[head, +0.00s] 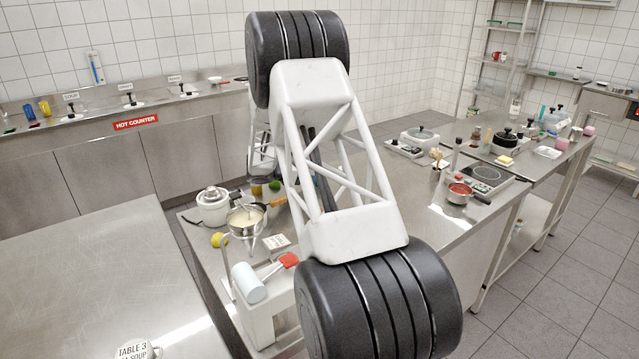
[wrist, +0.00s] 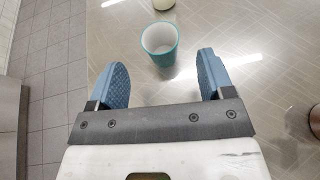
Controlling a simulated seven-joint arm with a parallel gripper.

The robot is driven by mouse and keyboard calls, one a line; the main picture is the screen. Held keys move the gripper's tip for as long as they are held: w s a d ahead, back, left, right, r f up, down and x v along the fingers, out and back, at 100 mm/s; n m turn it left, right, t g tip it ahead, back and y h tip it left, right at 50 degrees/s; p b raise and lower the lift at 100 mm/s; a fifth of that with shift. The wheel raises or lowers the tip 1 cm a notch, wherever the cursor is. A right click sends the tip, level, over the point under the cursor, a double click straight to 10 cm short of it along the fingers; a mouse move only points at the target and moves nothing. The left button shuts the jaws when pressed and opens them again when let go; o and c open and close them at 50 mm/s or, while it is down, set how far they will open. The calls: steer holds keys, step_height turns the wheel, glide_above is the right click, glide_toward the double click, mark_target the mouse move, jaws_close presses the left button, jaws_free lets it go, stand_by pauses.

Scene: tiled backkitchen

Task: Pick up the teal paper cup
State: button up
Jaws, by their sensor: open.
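In the wrist view a teal paper cup (wrist: 160,46) with a white inside stands upright on the steel table (wrist: 110,25). Its open mouth faces the camera. My gripper (wrist: 160,72) is open, with one blue fingertip pad to the left of the cup and one to the right. The cup sits a little beyond the line of the fingertips, roughly centred between them, and neither pad appears to touch it. In the head view I cannot make out the cup or my gripper; my arm fills the middle of that picture.
In the wrist view a pale round item (wrist: 164,4) is just beyond the cup, and a metal item (wrist: 312,118) is at the right edge. The table's edge lies left of the gripper.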

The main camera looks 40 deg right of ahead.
steer(key=shift+d+f, duration=0.15)
steer(key=shift+d, duration=0.2)
steer(key=shift+s+d, duration=0.1)
steer(key=shift+d, duration=0.05)
steer(key=shift+x, duration=2.45)
steer(key=shift+c, duration=0.3)
steer(key=c, duration=0.9)
steer(key=shift+r, duration=0.25)
steer(key=shift+c, duration=0.2)
step_height(320, 180, up, 10)
steer(key=shift+f, duration=0.15)
